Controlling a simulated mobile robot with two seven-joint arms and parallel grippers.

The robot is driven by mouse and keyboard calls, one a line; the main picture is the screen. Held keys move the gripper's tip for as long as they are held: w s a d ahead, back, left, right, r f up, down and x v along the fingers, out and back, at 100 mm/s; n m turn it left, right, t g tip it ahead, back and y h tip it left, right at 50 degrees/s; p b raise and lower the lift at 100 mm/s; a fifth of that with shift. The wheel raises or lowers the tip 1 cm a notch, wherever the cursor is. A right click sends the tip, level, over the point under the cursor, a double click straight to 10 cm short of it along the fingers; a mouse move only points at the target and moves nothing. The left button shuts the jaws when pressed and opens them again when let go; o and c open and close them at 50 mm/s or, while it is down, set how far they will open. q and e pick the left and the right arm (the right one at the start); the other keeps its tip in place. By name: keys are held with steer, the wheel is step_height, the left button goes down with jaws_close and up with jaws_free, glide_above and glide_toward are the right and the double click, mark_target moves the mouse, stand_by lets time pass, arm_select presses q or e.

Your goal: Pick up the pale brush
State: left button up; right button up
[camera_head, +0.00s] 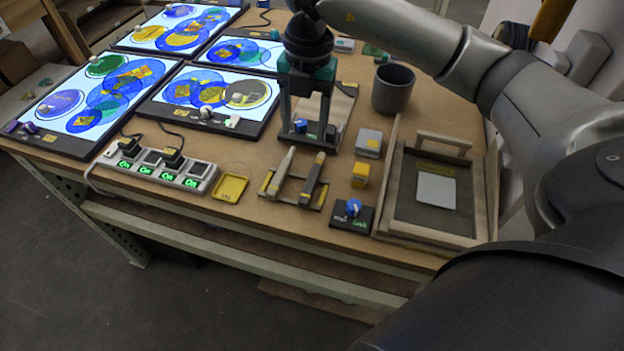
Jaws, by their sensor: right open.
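The pale brush (281,173) lies on a small dark rack (307,204) near the front edge of the table, its far end pointing away from me. A darker brush (313,178) lies beside it on the right, in the same rack. My right gripper (305,135) points down over the table, beyond the far ends of the two brushes. Its two fingers are apart and nothing shows held between them. It is not touching the pale brush. My left gripper is not in view.
A power strip (155,165) and a yellow dish (230,187) are left of the rack. A blue-knobbed box (352,215), yellow block (360,175), grey block (369,142) and wooden tray (487,190) are to the right. A dark cup (393,90) stands behind. Lit panels (85,104) fill the left.

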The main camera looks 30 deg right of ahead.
steer(key=d, duration=0.2)
glide_above(312, 178)
steer(key=shift+m+h, duration=0.3)
steer(key=shift+h, duration=0.1)
step_height(312, 178, down, 9)
steer(key=shift+s+d+r+b, duration=0.1)
steer(key=shift+r+b, duration=0.1)
steer(key=shift+b, duration=0.25)
steer(key=shift+f+b, duration=0.3)
steer(key=shift+f, duration=2.8)
jaws_close()
